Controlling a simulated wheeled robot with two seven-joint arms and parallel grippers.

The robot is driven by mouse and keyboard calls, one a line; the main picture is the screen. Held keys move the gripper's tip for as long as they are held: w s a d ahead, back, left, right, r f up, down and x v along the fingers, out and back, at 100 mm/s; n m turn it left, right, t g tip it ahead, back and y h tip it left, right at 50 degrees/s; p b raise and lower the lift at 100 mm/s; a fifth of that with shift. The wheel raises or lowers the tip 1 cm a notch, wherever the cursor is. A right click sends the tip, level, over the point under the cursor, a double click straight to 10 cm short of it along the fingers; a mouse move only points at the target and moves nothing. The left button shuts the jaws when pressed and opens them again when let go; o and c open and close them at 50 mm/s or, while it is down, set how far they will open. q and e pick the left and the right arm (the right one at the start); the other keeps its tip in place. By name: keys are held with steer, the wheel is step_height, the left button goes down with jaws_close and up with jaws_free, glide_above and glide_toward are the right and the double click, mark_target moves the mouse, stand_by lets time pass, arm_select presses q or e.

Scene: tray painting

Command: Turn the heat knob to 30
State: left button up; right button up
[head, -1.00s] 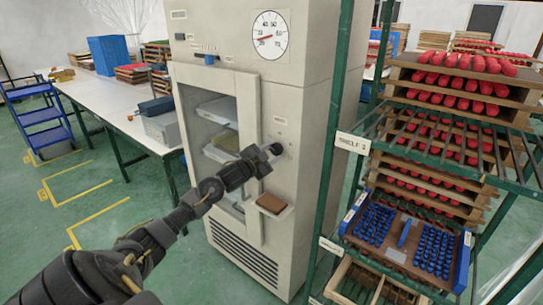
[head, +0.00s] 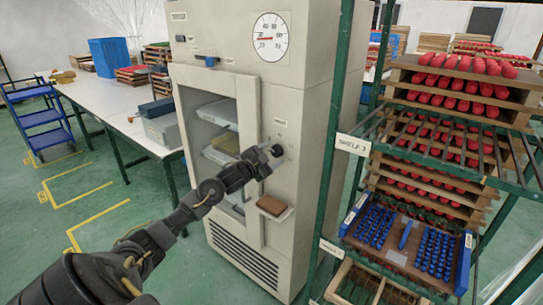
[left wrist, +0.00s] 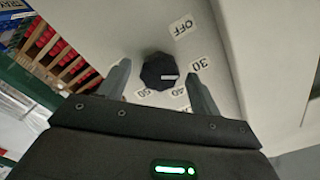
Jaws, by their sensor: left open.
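The heat knob (left wrist: 159,71) is a dark, many-sided knob on the pale cabinet front, with a small white mark at its lower right edge. Printed labels OFF, 30, 40 and 50 curve around it. The 30 label (left wrist: 198,64) lies to its right in the left wrist view. My left gripper (left wrist: 156,76) is open, with one finger on each side of the knob; I cannot tell whether they touch it. In the head view my left gripper (head: 264,158) is at the knob (head: 277,150). My right gripper is not in view.
The cabinet (head: 300,110) has a round dial (head: 270,37) at its top and a brown block on a small ledge (head: 272,206) below the knob. A green-framed rack (head: 345,142) with trays stands close on the right. A long white table (head: 100,112) is on the left.

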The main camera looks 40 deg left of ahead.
arm_select(q)
steer(key=shift+s, duration=0.1)
steer(key=shift+s+f, duration=0.1)
steer(key=shift+s, duration=0.15)
steer(key=s+b, duration=0.3)
steer(key=s, duration=0.7)
steer(key=shift+d, duration=0.1)
